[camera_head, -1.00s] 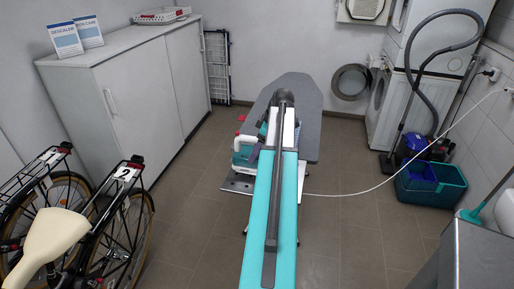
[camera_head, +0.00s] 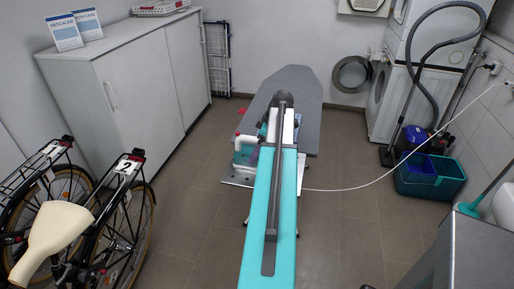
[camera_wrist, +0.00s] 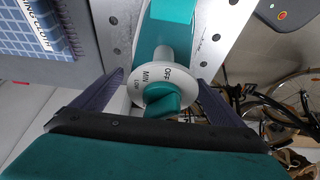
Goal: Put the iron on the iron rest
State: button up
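The white and teal iron (camera_head: 245,153) is at the near left end of the ironing board, beside my arm. My gripper (camera_wrist: 161,80) has one dark finger on each side of the dial end, with gaps beside the narrow neck. My arm hides part of the iron in the head view.
A blue checked ironing cloth pack (camera_wrist: 38,28) lies on the grey ironing board (camera_head: 300,88). A white cable (camera_head: 345,190) runs right to the wall. Bicycles (camera_head: 110,210) stand at left, a teal crate (camera_head: 430,180) at right.

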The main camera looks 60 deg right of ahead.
jog(key=shift+r, duration=0.1)
jog(key=shift+b+v, duration=1.25)
jog(key=shift+v, duration=4.65)
jog(key=shift+d, duration=0.1)
